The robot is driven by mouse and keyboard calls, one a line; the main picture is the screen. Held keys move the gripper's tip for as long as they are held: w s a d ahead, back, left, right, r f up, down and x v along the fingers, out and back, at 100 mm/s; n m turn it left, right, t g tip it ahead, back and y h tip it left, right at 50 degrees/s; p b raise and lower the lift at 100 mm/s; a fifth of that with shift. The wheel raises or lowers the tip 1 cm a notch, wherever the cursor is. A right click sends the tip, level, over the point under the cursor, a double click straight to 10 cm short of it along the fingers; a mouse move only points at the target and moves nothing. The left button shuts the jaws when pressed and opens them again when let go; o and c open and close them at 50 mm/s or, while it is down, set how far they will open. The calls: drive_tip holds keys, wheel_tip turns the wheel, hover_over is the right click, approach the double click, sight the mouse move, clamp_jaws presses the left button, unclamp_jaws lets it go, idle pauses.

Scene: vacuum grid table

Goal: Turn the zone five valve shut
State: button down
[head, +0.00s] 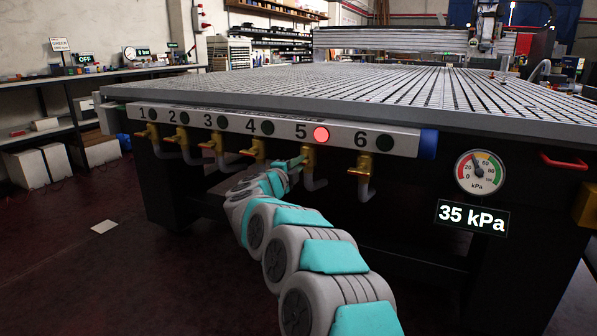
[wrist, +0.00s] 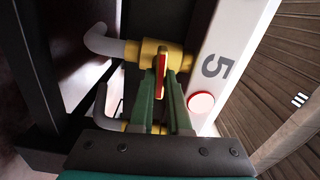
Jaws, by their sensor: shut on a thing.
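The zone five valve is a brass body (head: 309,160) under the number 5 on the rail, with a grey pipe bending down from it. It also shows in the wrist view as a yellow brass body (wrist: 148,52). Its narrow red handle (wrist: 161,82) stands between the green fingers of my gripper (wrist: 161,72), which is shut on it. In the head view my gripper (head: 296,163) reaches the valve from the left, and the handle is too small to make out. The lamp for zone five (head: 321,134) is lit red; it also shows in the wrist view (wrist: 201,103).
The numbered rail (head: 226,122) carries dark lamps for the other zones, with neighbouring brass valves four (head: 254,148) and six (head: 361,165) close on either side. A gauge (head: 480,171) and a display (head: 472,217) reading 35 kPa are at the right. The slatted table top (head: 330,85) is above.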

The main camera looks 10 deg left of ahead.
drive_tip(key=shift+f+m+b, duration=0.25)
drive_tip(key=shift+m+b, duration=0.1)
drive_tip(key=shift+m, duration=0.25)
drive_tip(key=c, duration=0.9)
unclamp_jaws()
drive_tip(key=shift+r, duration=0.15)
drive_tip(key=v, duration=0.7)
drive_tip(key=shift+s+a, duration=0.1)
drive_tip(key=shift+s, duration=0.3)
drive_tip(key=shift+r, duration=0.1)
